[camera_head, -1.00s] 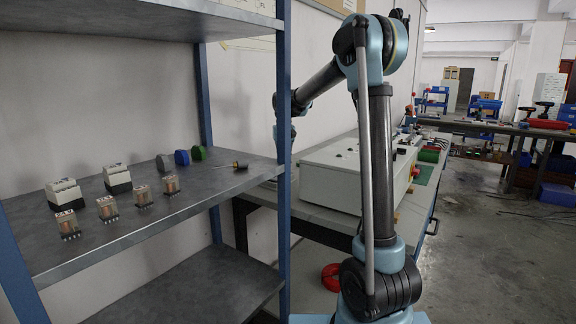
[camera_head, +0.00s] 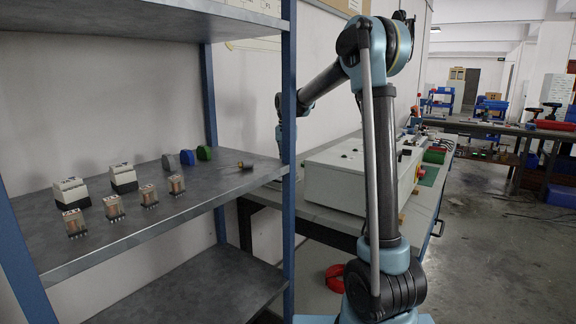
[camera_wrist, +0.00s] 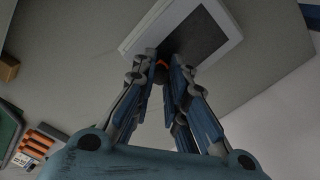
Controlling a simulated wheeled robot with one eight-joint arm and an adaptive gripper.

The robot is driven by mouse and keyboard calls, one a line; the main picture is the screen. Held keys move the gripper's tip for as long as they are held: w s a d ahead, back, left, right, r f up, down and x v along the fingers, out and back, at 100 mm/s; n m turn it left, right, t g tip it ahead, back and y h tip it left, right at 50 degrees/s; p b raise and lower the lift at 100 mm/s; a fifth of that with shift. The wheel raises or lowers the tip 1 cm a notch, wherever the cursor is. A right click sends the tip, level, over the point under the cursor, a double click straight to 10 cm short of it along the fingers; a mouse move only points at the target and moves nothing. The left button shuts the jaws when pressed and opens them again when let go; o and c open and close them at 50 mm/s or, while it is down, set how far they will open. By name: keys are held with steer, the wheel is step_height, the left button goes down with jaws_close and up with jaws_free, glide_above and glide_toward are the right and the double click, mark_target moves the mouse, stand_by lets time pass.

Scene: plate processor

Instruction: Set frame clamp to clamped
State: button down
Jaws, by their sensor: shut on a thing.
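Just beyond the fingertips is a dark panel with a white frame (camera_wrist: 236,36).
A grey control box (camera_head: 340,180) sits on the bench behind my arm.

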steer(key=c, duration=1.6)
jaws_free()
steer(key=shift+o, duration=0.2)
step_height(320, 180, up, 12)
